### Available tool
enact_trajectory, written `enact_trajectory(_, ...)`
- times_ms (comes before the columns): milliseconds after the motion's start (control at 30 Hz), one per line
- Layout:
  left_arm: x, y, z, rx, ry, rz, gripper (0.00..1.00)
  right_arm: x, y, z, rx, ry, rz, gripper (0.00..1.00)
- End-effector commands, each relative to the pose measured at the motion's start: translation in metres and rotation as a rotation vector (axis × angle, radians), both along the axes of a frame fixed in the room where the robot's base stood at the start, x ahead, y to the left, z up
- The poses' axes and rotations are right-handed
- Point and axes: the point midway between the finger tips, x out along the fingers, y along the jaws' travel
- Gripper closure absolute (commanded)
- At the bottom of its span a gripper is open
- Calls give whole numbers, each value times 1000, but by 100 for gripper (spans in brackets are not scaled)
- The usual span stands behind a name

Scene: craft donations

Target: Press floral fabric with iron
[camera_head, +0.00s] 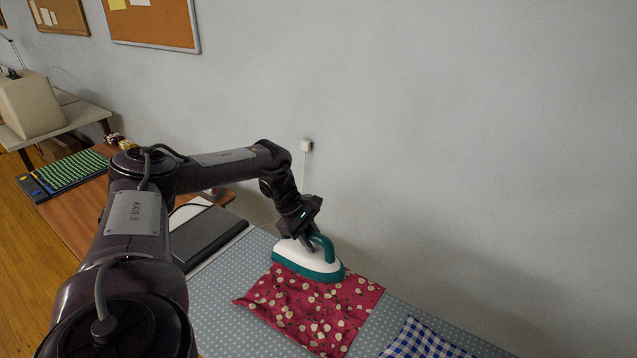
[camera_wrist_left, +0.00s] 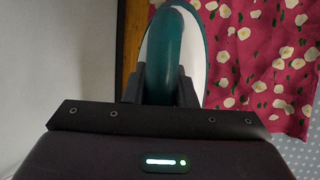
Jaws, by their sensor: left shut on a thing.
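The iron (camera_head: 308,261) is white and teal. It rests over the back left part of the red floral fabric (camera_head: 315,305), which lies spread on a dotted blue-grey board with some wrinkles. My left gripper (camera_head: 306,236) is shut on the iron's teal handle. The left wrist view shows the handle (camera_wrist_left: 174,55) between the gripper's fingers (camera_wrist_left: 160,88), with the floral fabric (camera_wrist_left: 262,55) to the right. Whether the soleplate touches the cloth everywhere is hidden. My right gripper is not in view.
A blue checked cloth (camera_head: 424,343) lies at the front right of the dotted board (camera_head: 224,297). A dark flat case (camera_head: 206,234) lies left of the iron. The wall (camera_head: 420,150) stands close behind.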

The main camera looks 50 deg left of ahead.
Motion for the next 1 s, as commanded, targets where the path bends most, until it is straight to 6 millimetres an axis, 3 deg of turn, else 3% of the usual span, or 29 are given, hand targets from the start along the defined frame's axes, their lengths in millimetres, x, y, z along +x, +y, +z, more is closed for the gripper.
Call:
enact_trajectory(33,-3,3,3,1,8,2,100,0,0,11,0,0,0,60)
enact_trajectory(333,-8,23,5,5,9,-2,100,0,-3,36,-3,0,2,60)
enact_trajectory(1000,-21,74,-1,7,11,-1,100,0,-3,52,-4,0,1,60)
